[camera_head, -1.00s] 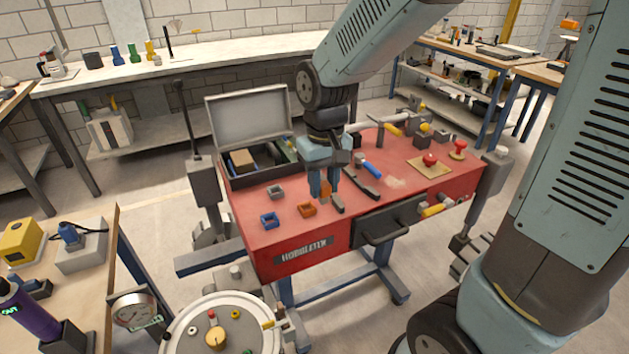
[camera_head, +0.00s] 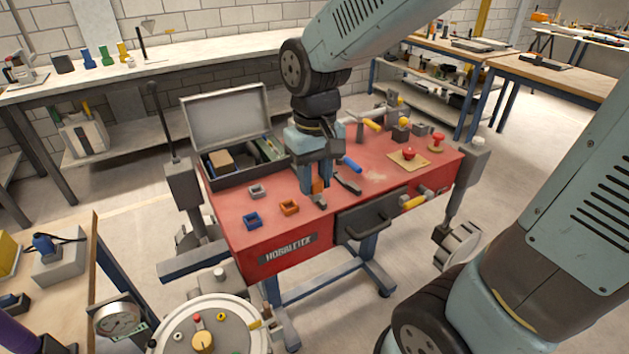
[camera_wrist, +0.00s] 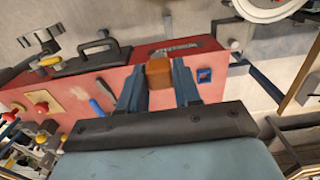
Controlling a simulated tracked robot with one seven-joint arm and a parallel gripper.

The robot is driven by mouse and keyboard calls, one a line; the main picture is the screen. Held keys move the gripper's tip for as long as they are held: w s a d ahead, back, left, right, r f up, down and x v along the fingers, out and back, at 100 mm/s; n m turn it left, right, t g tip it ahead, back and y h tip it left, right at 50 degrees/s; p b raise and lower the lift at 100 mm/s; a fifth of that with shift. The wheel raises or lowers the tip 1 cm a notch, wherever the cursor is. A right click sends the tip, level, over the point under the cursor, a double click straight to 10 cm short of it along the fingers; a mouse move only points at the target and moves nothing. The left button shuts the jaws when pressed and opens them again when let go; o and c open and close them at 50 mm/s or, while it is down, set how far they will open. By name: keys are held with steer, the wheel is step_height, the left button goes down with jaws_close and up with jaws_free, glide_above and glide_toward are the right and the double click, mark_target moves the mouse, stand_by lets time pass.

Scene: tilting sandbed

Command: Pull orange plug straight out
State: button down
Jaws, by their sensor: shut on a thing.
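The orange plug (camera_head: 318,186) is a small block between the two blue-grey fingers of my gripper (camera_head: 317,188), over the red bench top. In the wrist view the plug (camera_wrist: 159,74) fills the gap between the fingertips of my gripper (camera_wrist: 160,82), which is shut on it. An orange square socket (camera_head: 289,207) with an open middle lies on the bench, left of and nearer than the plug in the head view, apart from it. The plug's lower end and its exact height above the bench are hard to tell.
A blue socket (camera_head: 252,221) and a grey socket (camera_head: 257,191) stand on the red bench (camera_head: 235,207). An open case (camera_head: 224,116) is behind them. Right of my gripper lie a blue-handled tool (camera_head: 351,164) and a red button (camera_head: 409,153). A drawer handle (camera_head: 367,231) juts in front.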

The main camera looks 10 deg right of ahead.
steer(key=shift+r, duration=0.15)
steer(key=shift+r, duration=0.7)
steer(key=shift+r, duration=0.1)
stand_by(0.3)
steer(key=shift+r, duration=0.7)
steer(key=shift+d, duration=0.15)
steer(key=w+d, duration=0.2)
steer(key=d, duration=0.5)
steer(key=shift+w+d, duration=0.15)
steer(key=shift+w, duration=0.2)
stand_by(0.3)
steer(key=shift+w+f, duration=0.1)
